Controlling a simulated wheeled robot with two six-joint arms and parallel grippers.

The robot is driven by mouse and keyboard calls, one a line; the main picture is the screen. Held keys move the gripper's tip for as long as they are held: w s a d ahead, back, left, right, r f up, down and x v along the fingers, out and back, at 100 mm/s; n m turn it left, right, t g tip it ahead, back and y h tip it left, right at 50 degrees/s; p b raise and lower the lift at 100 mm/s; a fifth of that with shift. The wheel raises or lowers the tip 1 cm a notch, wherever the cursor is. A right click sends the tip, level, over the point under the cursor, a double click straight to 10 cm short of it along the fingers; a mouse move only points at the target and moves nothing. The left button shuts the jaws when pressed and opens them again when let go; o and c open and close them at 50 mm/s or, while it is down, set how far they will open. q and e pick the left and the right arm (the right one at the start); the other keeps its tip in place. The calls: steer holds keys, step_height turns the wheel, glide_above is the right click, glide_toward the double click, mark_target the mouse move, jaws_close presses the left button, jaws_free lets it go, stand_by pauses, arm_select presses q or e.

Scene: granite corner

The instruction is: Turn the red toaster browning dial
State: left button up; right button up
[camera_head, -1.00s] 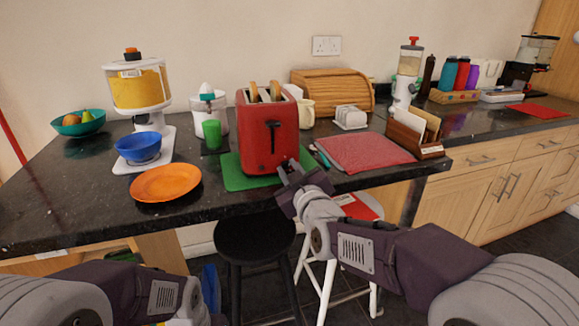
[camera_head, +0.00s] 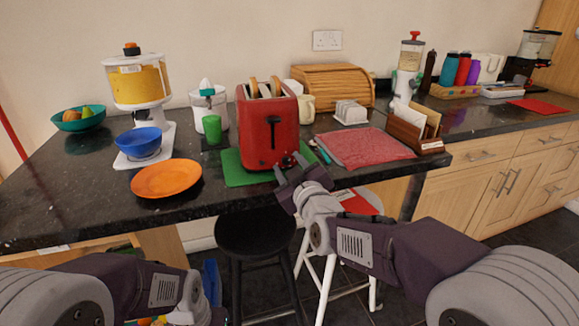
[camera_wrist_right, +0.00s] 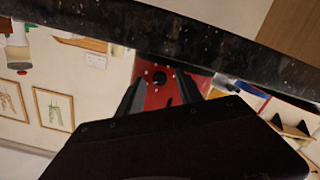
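The red toaster (camera_head: 258,130) stands on a green mat (camera_head: 232,174) near the counter's front edge, with bread slices (camera_head: 265,88) in its top. Its dark round browning dial (camera_wrist_right: 158,78) is low on the front face; in the head view it is small and close to my fingertips. My right gripper (camera_head: 290,168) is in front of the toaster's lower right front. In the right wrist view its two fingers (camera_wrist_right: 160,92) are apart, one on each side of the dial, with nothing held. I cannot tell whether they touch it.
An orange plate (camera_head: 166,179), a blue bowl (camera_head: 139,143) and a green cup (camera_head: 212,129) stand left of the toaster. A red mat (camera_head: 365,148) and a letter holder (camera_head: 415,136) are to the right. A black stool (camera_head: 255,232) stands below the counter edge.

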steer(key=p+v, duration=0.1)
steer(key=v, duration=0.8)
